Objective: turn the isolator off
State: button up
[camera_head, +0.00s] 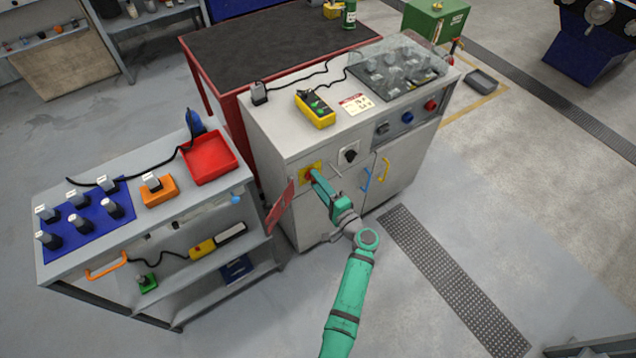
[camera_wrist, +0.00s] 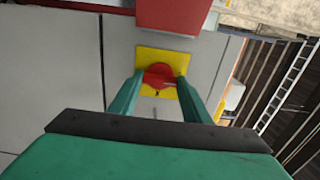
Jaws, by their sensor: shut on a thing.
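The isolator (camera_head: 311,173) is a red rotary knob on a yellow plate, on the front of the grey cabinet (camera_head: 290,205) near its left edge. In the wrist view the red knob (camera_wrist: 160,76) sits in front of the yellow plate (camera_wrist: 179,61), between the two green fingers. My gripper (camera_head: 314,177) reaches the knob from the front and is shut on it. The fingers hide the knob's sides, and the arm hides part of the cabinet front. The knob's exact turn angle is hard to tell.
A red panel (camera_head: 280,206) hangs just left of the isolator. A yellow pendant (camera_head: 315,110) lies on the cabinet top. A cart (camera_head: 150,215) stands at left.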

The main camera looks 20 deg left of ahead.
jog(key=shift+s+f, duration=0.1)
jog(key=o, duration=1)
jog(key=shift+o, duration=0.2)
jog(key=v, duration=1)
jog(key=shift+s+d, duration=0.25)
jog(key=shift+d, duration=0.1)
